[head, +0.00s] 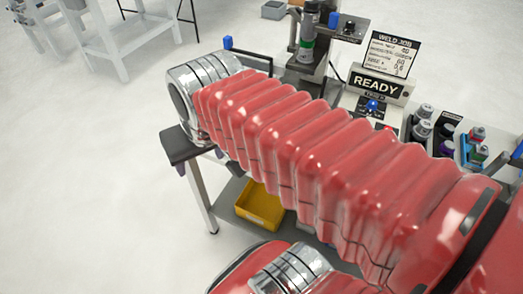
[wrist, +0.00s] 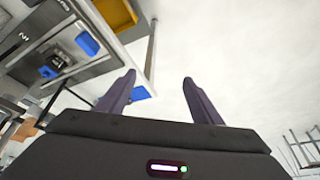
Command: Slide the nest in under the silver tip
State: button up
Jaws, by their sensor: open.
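The press (head: 307,40) stands on the bench behind my arm, a grey cylinder with a green band. Its pale lower end (head: 305,56) points down; I take this for the silver tip. In the wrist view a dark fitting with a blue piece (wrist: 50,70) sits on a grey plate; it may be the nest, but I cannot tell for sure. My red arm hides much of the bench in the head view. My gripper (wrist: 158,77) is open and empty in the wrist view, its two dark fingers apart over open floor beside the bench edge.
Blue blocks (wrist: 87,43) show at the bench edge, and a blue knob (head: 227,42) on a bar in the head view. A yellow bin (head: 260,207) is on the lower shelf. A READY display (head: 380,85) and bottles (head: 422,120) stand right.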

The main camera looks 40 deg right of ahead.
jog(key=shift+o, duration=0.6)
jog(key=w+d+m+g, duration=0.2)
jog(key=d+m, duration=0.3)
jog(key=d, duration=0.3)
jog(key=shift+w+d+f, duration=0.2)
jog(key=shift+w+d, duration=0.05)
jog(key=d+f+m+g, duration=0.2)
jog(key=d+m, duration=0.4)
jog(key=d, duration=0.5)
jog(key=shift+m+g, duration=0.3)
jog(key=shift+s+d, duration=0.1)
notch_tip(320, 180, down, 14)
jog(key=shift+r, duration=0.1)
jog(key=shift+c, duration=0.3)
